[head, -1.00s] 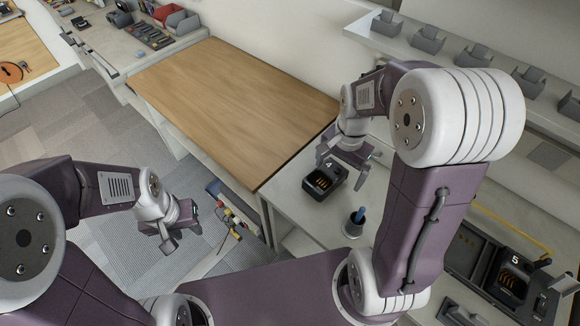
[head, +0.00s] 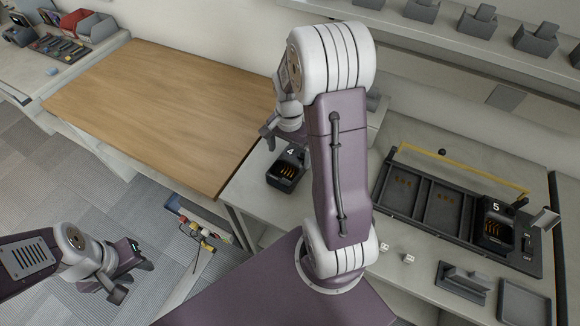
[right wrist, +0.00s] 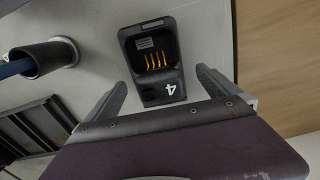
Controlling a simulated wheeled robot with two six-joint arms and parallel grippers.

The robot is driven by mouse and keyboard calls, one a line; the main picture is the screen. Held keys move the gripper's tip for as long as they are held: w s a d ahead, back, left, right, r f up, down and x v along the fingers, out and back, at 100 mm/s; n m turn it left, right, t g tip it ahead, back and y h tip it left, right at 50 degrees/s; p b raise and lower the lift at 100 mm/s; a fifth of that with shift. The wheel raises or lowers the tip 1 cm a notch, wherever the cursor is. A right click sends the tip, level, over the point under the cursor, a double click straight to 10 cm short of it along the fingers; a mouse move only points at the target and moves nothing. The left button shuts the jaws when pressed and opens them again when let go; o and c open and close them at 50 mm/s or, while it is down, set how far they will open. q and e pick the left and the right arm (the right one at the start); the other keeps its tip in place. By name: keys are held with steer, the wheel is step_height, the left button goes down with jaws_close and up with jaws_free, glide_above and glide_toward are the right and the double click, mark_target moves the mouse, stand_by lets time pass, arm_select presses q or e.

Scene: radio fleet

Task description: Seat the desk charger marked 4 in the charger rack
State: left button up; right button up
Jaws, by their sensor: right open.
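The desk charger marked 4 (head: 287,170) is a black cradle standing upright on the grey counter beside the wooden top. My right gripper (head: 273,137) is just behind it in the head view, partly hidden by my arm. In the right wrist view the charger (right wrist: 153,55) lies ahead of and between the spread fingers of the open, empty right gripper (right wrist: 162,82). The charger rack (head: 410,212) is a long dark tray at right. Its left and middle bays are empty; a charger marked 5 (head: 495,228) sits in its right bay. My left gripper (head: 126,278) hangs open and empty over the floor.
A yellow bar (head: 463,168) runs along the rack's back. A dark cup (right wrist: 48,57) with a blue stick stands near the charger. Two white dice-like cubes (head: 408,258), a dark block (head: 464,277) and a shallow tray (head: 523,303) lie in front of the rack. The wooden top (head: 150,105) is clear.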

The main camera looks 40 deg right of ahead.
mark_target(290, 163)
steer(key=f, duration=0.4)
steer(key=shift+s+f+b, duration=0.25)
steer(key=shift+s+b, duration=0.1)
steer(key=shift+w+f, duration=0.15)
steer(key=shift+f, duration=0.2)
steer(key=shift+r, duration=0.1)
steer(key=c, duration=1.6)
